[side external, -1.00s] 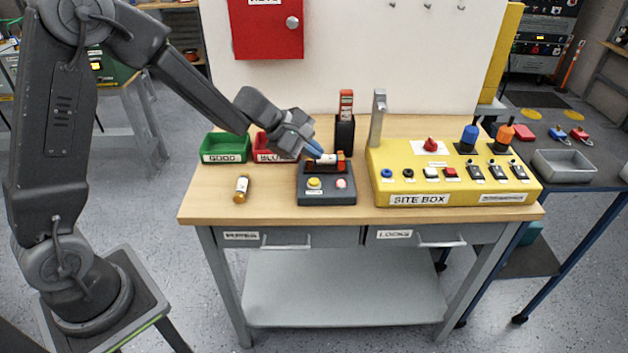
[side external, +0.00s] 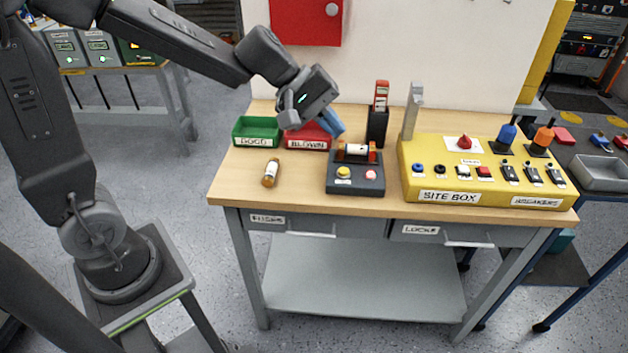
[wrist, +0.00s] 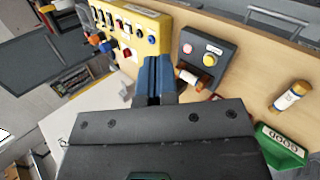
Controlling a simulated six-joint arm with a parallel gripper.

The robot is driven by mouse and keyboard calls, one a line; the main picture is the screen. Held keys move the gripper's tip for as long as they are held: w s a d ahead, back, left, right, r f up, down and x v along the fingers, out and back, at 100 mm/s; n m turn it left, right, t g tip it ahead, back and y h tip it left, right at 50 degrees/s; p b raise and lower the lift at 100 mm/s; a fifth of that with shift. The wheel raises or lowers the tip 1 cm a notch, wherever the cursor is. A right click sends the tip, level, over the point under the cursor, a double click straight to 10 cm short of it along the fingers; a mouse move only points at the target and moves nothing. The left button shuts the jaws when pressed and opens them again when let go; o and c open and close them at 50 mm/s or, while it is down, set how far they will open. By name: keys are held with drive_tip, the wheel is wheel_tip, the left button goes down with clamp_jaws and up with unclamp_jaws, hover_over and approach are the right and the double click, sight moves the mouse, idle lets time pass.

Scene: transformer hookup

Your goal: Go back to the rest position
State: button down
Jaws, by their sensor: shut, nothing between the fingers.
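My gripper (side external: 334,124) hangs above the back of the bench, over the red BLOWN bin and just up and left of the dark fuse tester. Its blue fingers are together with nothing between them; they also show in the wrist view (wrist: 158,75). The fuse tester (side external: 356,186) has a yellow and a red button, and a white fuse with brown ends (side external: 357,149) lies in its holder. The fingers are apart from this fuse. The tester also shows in the wrist view (wrist: 207,50). Another fuse, orange and white (side external: 271,173), lies alone on the bench at the left.
The green GOOD bin (side external: 257,131) and red BLOWN bin (side external: 308,137) stand at the back left. A black holder with a red-topped tool (side external: 378,124) stands behind the tester. The yellow SITE BOX (side external: 480,185) fills the right. The bench's front left (side external: 240,187) is clear.

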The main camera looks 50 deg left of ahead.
drive_tip(key=s+a+r+m+y, duration=0.1)
drive_tip(key=s+m, duration=0.4)
drive_tip(key=s, duration=0.5)
drive_tip(key=s+a+r+m+y, duration=0.2)
drive_tip(key=s+m+y, duration=0.3)
drive_tip(key=s, duration=0.4)
drive_tip(key=shift+s+a+m, duration=0.35)
drive_tip(key=shift+a+m, duration=0.05)
drive_tip(key=shift+a, duration=0.25)
